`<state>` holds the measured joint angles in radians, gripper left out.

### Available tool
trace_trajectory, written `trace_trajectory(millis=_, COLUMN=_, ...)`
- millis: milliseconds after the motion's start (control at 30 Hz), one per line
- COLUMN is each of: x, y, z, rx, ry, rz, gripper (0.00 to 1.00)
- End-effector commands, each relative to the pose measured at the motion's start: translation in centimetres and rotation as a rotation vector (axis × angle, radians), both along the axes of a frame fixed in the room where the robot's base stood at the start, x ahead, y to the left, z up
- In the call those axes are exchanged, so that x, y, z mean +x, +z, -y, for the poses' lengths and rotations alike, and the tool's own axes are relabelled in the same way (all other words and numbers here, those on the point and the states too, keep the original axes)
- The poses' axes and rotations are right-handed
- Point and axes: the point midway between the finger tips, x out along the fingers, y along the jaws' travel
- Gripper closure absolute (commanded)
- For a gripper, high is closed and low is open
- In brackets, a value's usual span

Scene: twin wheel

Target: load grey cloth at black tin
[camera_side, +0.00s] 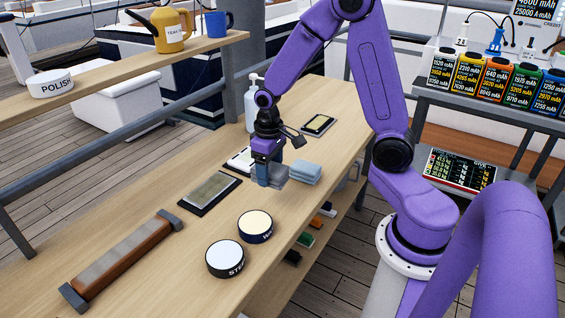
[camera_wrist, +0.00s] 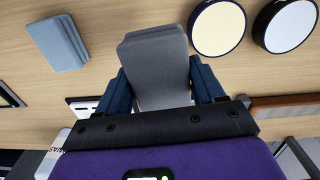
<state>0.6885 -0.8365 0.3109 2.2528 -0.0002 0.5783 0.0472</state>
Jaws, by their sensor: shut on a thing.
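My gripper (camera_side: 264,180) is shut on the grey cloth (camera_side: 279,176), low over the wooden bench. In the wrist view the folded grey cloth (camera_wrist: 155,60) sits between the two blue fingers of my gripper (camera_wrist: 162,85). Whether the cloth touches the bench is hard to tell. The black tin (camera_side: 225,259), with a pale white top and partly readable lettering "STE", stands near the bench's front. It shows at the top right in the wrist view (camera_wrist: 292,26), apart from the cloth.
A navy tin (camera_side: 255,226) with a cream top stands between my gripper and the black tin. A folded blue cloth (camera_side: 305,172) lies right beside the gripper. A dark-framed stone plate (camera_side: 209,192) and a long block in a holder (camera_side: 125,259) lie to the left.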

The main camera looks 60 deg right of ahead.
Motion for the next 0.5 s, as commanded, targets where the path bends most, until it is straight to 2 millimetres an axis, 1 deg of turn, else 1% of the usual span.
trace_trajectory(millis=33, x=0.4, y=0.0, z=-2.3, rx=0.0, ry=0.067, rz=0.001, gripper=0.57)
trace_trajectory(millis=67, x=0.6, y=0.1, z=-3.5, rx=0.0, ry=0.105, rz=0.002, gripper=0.57)
trace_trajectory(millis=100, x=0.8, y=0.1, z=-5.3, rx=0.0, ry=0.157, rz=0.002, gripper=0.57)
trace_trajectory(millis=300, x=0.6, y=0.2, z=-13.4, rx=0.0, ry=0.399, rz=0.003, gripper=0.57)
trace_trajectory(millis=400, x=0.0, y=0.3, z=-16.7, rx=0.0, ry=0.497, rz=0.002, gripper=0.57)
trace_trajectory(millis=500, x=-0.6, y=0.3, z=-19.1, rx=0.0, ry=0.567, rz=0.001, gripper=0.57)
